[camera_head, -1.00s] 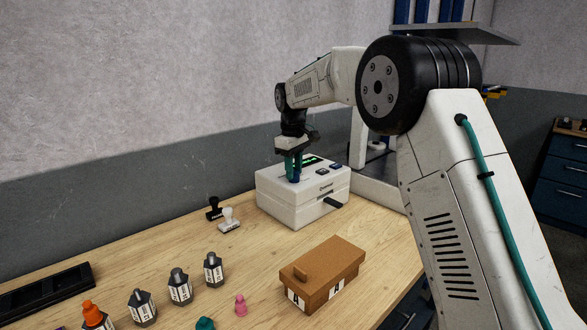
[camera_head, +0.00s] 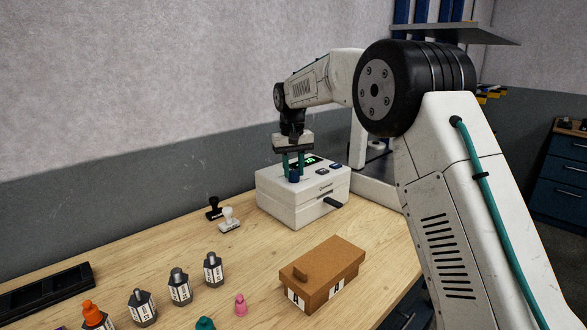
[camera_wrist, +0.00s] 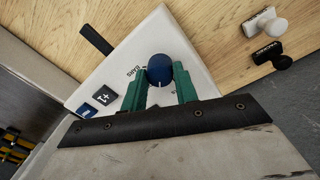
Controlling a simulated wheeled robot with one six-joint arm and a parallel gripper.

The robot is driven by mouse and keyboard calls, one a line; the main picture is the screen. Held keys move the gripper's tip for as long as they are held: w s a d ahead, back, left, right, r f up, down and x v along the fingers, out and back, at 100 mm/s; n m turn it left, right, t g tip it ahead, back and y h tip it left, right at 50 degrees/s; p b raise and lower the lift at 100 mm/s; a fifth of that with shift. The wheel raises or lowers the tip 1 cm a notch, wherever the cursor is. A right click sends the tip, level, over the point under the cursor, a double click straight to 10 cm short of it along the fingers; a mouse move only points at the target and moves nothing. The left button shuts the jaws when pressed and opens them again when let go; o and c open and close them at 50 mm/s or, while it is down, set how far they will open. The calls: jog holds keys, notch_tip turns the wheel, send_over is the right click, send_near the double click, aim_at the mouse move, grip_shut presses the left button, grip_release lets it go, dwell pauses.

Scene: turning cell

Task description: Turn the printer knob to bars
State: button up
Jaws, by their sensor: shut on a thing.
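The white printer (camera_head: 300,200) stands on the bench against the wall. Its dark blue knob (camera_head: 294,178) is on the top face, and the wrist view also shows the knob (camera_wrist: 160,70), with a short white mark on it. My gripper (camera_head: 294,165) points down over the printer. Its green fingers are on either side of the knob, also in the wrist view (camera_wrist: 160,80), and are shut on it.
A dark lever (camera_head: 334,203) sticks out of the printer's front. Two stamps (camera_head: 229,219) stand left of it. A brown box (camera_head: 322,264) and several bottles (camera_head: 179,287) stand nearer.

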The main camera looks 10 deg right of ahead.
jog(key=m, duration=0.4)
jog(key=shift+m, duration=0.3)
jog(key=m, duration=0.3)
jog(key=shift+w+m, duration=0.1)
jog(key=shift+m, duration=0.3)
jog(key=m, duration=0.4)
jog(key=shift+d+m, duration=0.1)
jog(key=shift+m, duration=1.9)
jog(key=o, duration=1)
